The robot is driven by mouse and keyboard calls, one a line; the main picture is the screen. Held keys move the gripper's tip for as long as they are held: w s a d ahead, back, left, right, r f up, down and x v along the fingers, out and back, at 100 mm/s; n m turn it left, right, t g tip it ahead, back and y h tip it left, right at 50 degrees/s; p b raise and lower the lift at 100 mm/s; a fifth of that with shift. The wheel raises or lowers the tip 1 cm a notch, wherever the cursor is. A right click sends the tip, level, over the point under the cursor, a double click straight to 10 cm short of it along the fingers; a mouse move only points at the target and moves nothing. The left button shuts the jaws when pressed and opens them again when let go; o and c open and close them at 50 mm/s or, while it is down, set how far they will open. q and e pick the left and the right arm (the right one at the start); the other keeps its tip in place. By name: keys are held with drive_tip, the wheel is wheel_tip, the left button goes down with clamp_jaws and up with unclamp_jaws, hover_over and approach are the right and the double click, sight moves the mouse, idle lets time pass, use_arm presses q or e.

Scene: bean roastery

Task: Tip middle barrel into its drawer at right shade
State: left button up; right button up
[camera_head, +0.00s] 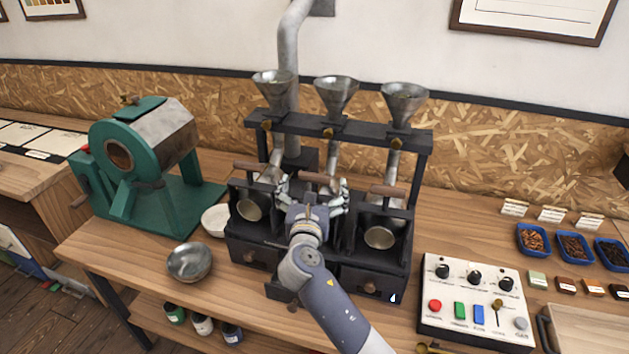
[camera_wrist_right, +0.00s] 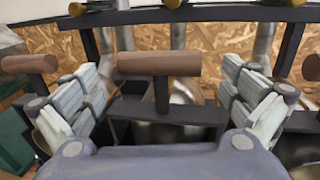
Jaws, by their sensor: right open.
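The roaster rack holds three barrels in a row, each with a wooden T-handle. The middle barrel's handle (camera_head: 318,178) is at my right gripper (camera_head: 311,193), which is open. In the right wrist view the wooden handle (camera_wrist_right: 160,63) stands between the two spread fingers, with a gap on each side. The middle barrel itself is mostly hidden behind my gripper and arm. Below, a dark drawer front (camera_head: 283,293) at the middle juts forward, partly covered by my arm; its inside is hidden. My left gripper is not in view.
The left barrel (camera_head: 249,209) and right barrel (camera_head: 379,237) flank the gripper closely. Funnels (camera_head: 335,95) stand above. A control panel (camera_head: 465,330), shade tiles (camera_head: 566,286) and blue bean trays (camera_head: 533,240) lie right. A metal bowl (camera_head: 190,263) and green roaster (camera_head: 150,150) are left.

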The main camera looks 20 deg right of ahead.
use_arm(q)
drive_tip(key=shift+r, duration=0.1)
use_arm(e)
drive_tip(key=shift+w+d, duration=0.2)
drive_tip(key=shift+w, duration=0.25)
